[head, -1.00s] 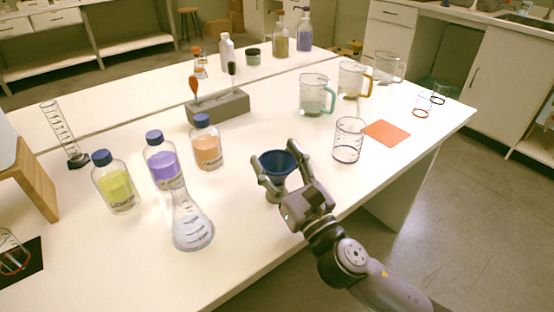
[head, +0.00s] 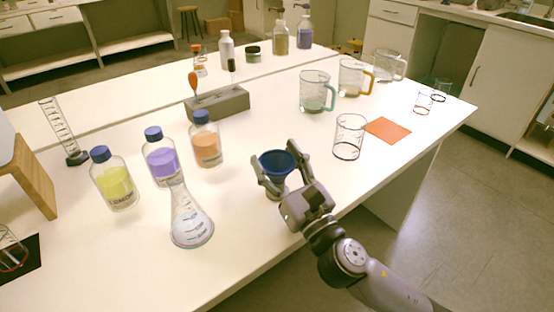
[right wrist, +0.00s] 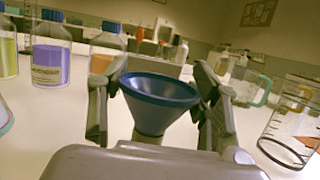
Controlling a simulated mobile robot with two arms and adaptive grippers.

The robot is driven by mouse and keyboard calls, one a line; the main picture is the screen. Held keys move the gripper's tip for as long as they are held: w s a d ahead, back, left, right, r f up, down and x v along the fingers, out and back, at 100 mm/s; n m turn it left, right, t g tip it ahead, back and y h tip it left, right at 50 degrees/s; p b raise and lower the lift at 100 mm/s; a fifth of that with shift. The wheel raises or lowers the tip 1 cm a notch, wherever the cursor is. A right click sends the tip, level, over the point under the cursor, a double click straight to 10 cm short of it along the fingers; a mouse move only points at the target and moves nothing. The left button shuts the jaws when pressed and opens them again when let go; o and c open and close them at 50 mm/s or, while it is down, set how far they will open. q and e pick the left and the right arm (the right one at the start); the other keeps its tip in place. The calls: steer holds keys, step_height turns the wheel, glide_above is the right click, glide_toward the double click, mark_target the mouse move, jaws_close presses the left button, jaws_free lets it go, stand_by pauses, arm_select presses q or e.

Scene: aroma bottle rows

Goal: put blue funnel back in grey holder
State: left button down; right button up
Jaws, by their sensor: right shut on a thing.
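The blue funnel (head: 277,163) is upright between the fingers of my right gripper (head: 276,160), near the table's front edge. My right gripper is shut on it, one finger on each side. In the right wrist view the funnel (right wrist: 158,100) shows its wide rim, and the gripper fingers (right wrist: 158,105) flank it. The grey holder (head: 274,193) is a small grey piece directly below the funnel, mostly hidden by the gripper. I cannot tell whether the funnel's stem sits fully in it. My left gripper is not in view.
A conical flask (head: 190,222) and bottles with yellow (head: 116,187), purple (head: 163,163) and orange (head: 207,147) liquid stand to the left. A clear beaker (head: 348,140) stands close on the right, beside an orange mat (head: 388,130). A grey rack (head: 219,105) is behind.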

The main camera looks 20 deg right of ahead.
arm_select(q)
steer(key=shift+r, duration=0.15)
arm_select(e)
steer(key=shift+f, duration=0.1)
steer(key=o, duration=1.1)
steer(key=shift+c, duration=0.2)
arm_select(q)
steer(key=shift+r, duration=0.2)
arm_select(e)
steer(key=shift+s+d+f, duration=0.15)
steer(key=shift+s+f, duration=0.1)
steer(key=shift+s, duration=0.3)
steer(key=v, duration=1)
steer(key=shift+s, duration=0.4)
